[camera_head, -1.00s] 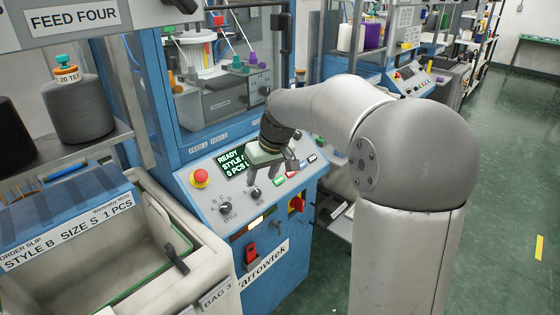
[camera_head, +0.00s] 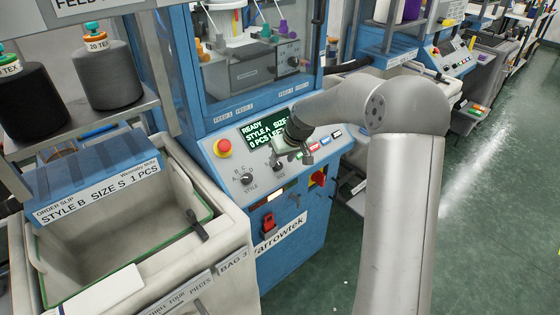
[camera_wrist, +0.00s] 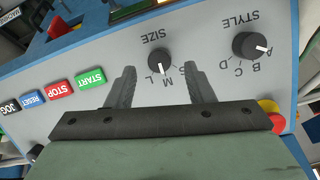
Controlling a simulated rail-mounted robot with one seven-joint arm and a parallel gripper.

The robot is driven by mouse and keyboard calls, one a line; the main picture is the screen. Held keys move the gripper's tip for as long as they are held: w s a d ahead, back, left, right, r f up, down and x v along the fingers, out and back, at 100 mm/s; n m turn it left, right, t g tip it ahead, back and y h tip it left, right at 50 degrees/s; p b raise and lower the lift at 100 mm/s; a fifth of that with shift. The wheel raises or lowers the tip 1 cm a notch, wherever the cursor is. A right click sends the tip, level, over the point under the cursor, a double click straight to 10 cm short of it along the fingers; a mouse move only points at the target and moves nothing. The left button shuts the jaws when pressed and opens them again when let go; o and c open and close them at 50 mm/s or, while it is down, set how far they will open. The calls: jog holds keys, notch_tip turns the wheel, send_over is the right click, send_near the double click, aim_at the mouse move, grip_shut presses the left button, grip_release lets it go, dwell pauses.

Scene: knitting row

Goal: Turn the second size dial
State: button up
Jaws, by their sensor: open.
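The black size dial (camera_wrist: 159,60) sits on the sloping grey panel, between my fingers' lines in the wrist view. Its white mark points toward the M and L side; which letter exactly is hard to tell. Contact is not visible. The style dial (camera_wrist: 250,45) is to the right there, its mark toward A.
Start (camera_wrist: 90,77), stop, reset and jog buttons lie left of the dial in the wrist view. A red emergency button (camera_head: 223,148) is on the panel's left. The screen (camera_head: 268,133) reads READY, STYLE A. An order slip (camera_head: 100,190) reads STYLE B SIZE S 1 PCS.

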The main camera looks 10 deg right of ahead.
aim_at(279, 165)
jog(key=shift+x, duration=1.65)
jog(key=c, duration=1)
